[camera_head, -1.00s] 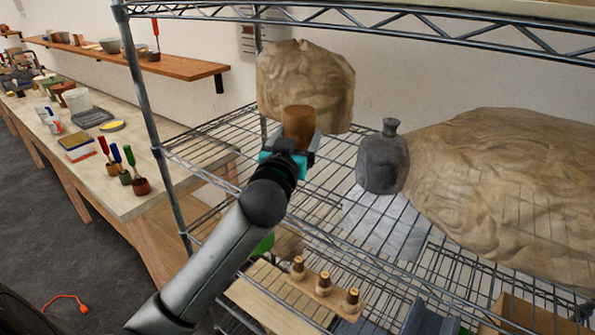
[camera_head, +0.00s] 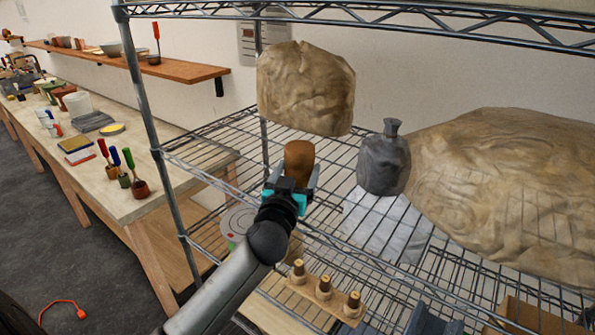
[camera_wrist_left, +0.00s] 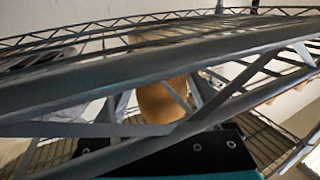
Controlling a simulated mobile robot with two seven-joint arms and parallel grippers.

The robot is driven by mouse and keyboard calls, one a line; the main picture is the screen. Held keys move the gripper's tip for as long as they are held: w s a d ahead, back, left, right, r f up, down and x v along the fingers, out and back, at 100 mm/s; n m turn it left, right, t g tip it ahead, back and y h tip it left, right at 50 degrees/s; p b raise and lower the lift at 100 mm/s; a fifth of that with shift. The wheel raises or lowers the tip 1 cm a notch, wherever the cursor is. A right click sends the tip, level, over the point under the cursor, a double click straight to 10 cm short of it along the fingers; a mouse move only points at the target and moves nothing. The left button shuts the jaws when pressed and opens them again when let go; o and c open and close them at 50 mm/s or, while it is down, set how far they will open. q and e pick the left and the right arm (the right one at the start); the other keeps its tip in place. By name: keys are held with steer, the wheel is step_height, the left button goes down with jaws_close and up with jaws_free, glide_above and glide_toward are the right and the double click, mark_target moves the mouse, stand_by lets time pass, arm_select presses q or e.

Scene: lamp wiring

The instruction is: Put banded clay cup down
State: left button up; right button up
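The clay cup (camera_head: 299,158) is brown and stands upright at the upper wire shelf (camera_head: 345,160), below the hanging-looking tan wrapped bundle. Its bands cannot be made out. My left gripper (camera_head: 295,174) is around its lower part, one finger on each side. In the left wrist view the cup (camera_wrist_left: 163,100) shows between the spread fingers (camera_wrist_left: 162,103), with a gap beside it, so the gripper looks open. Shelf bars cross in front and hide part of it. Contact between cup base and wires cannot be seen clearly. My right gripper is not in view.
A grey jug (camera_head: 383,162) and a large tan bundle (camera_head: 500,190) are to the right; another bundle (camera_head: 305,88) is behind. A peg block (camera_head: 325,298) sits below. The shelf's front rail and post (camera_head: 160,150) are close to my arm.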

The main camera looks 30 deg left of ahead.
arm_select(q)
steer(key=shift+o, duration=1.3)
steer(key=shift+r, duration=0.2)
steer(key=b+v, duration=0.1)
steer(key=v, duration=1.1)
